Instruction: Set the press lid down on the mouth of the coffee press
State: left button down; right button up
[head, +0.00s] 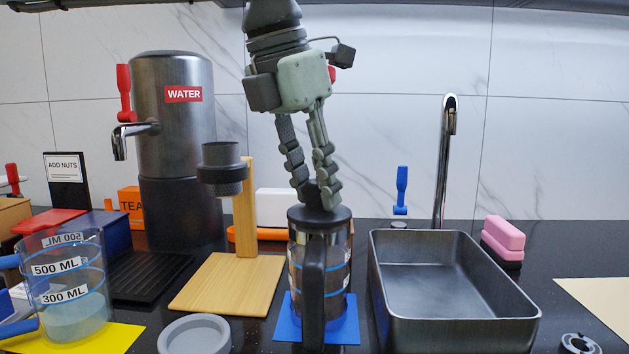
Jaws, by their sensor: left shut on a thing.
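The coffee press (338,275) is a clear jug with blue bands and a dark handle facing me, standing upright on a blue mat (347,331). The dark round press lid (336,216) is at the mouth of the press, level and roughly centred over it. I cannot tell whether it rests fully on the rim or is just above it. My left gripper (316,192) points down from above, its fingers shut on the knob of the lid. My right gripper is not in view.
A wooden dripper stand (228,285) is left of the press, and a metal basin (455,330) is close on its right. A grey round lid (195,336) lies in front. A measuring jug (72,300) stands far left, and the water urn (180,125) behind.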

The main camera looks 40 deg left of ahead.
pick_arm(q)
jog(key=shift+f, duration=0.1)
jog(key=c, duration=1.1)
grip_release()
jog(key=shift+c, duration=1.3)
